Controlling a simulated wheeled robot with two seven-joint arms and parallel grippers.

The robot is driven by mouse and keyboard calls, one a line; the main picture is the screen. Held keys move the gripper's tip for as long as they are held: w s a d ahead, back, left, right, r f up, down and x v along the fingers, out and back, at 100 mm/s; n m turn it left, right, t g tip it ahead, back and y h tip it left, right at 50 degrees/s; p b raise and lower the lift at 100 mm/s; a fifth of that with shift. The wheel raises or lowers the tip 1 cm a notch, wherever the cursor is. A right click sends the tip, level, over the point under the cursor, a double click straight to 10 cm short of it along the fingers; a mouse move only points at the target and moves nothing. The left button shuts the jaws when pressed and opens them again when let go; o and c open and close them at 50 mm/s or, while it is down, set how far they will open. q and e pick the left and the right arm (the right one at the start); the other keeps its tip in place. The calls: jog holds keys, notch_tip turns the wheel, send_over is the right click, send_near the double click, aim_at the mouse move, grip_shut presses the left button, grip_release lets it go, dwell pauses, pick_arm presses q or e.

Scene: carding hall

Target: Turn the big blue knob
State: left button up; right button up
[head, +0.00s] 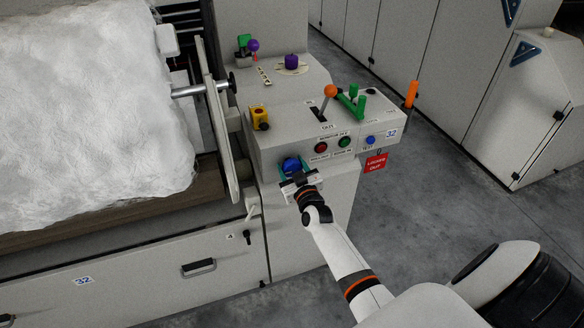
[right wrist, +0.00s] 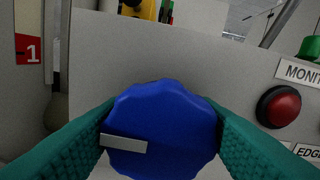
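The big blue knob (head: 291,165) is on the front face of the grey control box, low and left of the push buttons. In the right wrist view the knob (right wrist: 162,125) is round and scalloped, with a pale bar marker on its left part. My right gripper (head: 294,170) is at the knob, with one teal finger on each side. In the right wrist view both fingers (right wrist: 162,130) meet the knob's sides with no visible gap. The gripper partly hides the knob in the head view. My left gripper is out of view.
A red button (head: 321,147), a green button (head: 344,141) and a small blue button (head: 370,140) sit right of the knob. An orange-tipped lever (head: 330,91) and a green handle (head: 352,101) stand on top. A red sign (head: 375,163) hangs at the box's right.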

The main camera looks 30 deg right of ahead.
jog(key=shift+c, duration=0.9)
jog(key=shift+m, duration=0.4)
jog(key=m, duration=0.3)
jog(key=shift+m, duration=2)
jog(key=o, duration=1)
jog(key=shift+c, duration=0.2)
